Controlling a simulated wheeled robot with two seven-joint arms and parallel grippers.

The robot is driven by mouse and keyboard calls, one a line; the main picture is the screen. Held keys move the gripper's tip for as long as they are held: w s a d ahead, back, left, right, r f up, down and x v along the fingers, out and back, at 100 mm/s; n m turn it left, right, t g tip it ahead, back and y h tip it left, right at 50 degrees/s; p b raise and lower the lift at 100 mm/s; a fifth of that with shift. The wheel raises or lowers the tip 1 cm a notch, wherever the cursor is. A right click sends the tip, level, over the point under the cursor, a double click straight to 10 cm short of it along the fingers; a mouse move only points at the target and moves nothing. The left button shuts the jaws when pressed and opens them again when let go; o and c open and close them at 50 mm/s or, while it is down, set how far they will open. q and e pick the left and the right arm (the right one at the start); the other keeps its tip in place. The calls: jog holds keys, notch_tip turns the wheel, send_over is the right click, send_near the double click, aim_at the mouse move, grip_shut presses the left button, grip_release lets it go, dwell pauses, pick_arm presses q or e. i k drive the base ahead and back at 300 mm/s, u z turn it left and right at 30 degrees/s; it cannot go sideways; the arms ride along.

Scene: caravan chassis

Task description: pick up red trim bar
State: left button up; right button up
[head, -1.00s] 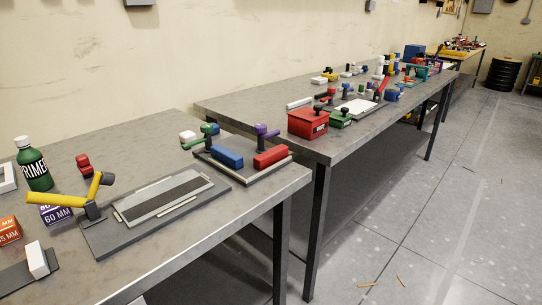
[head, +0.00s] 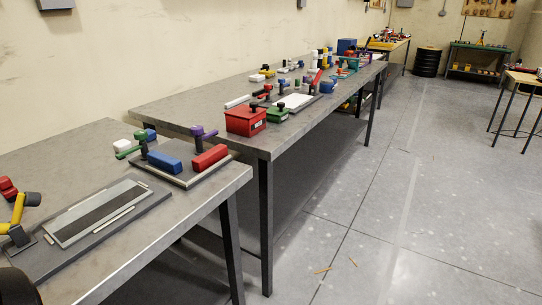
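A red bar (head: 210,157), which looks like the red trim bar, lies on a dark grey board (head: 188,181) near the right end of the nearest workbench. A blue bar (head: 164,162) lies to its left on the same board. A purple-topped clamp (head: 198,140) stands just behind the red bar, and a green-topped clamp (head: 142,142) stands behind the blue one. Neither of my grippers can be made out in the head view.
A flat fixture plate (head: 92,220) with a yellow-handled clamp (head: 18,215) lies on the near bench (head: 145,238). A second bench (head: 188,109) behind carries a red box (head: 245,121) and several small parts. Open floor (head: 350,220) lies to the right.

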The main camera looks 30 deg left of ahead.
aim_at(202, 161)
jog(key=z, duration=0.45)
jog(key=i, duration=0.85)
jog(key=u, duration=2.2)
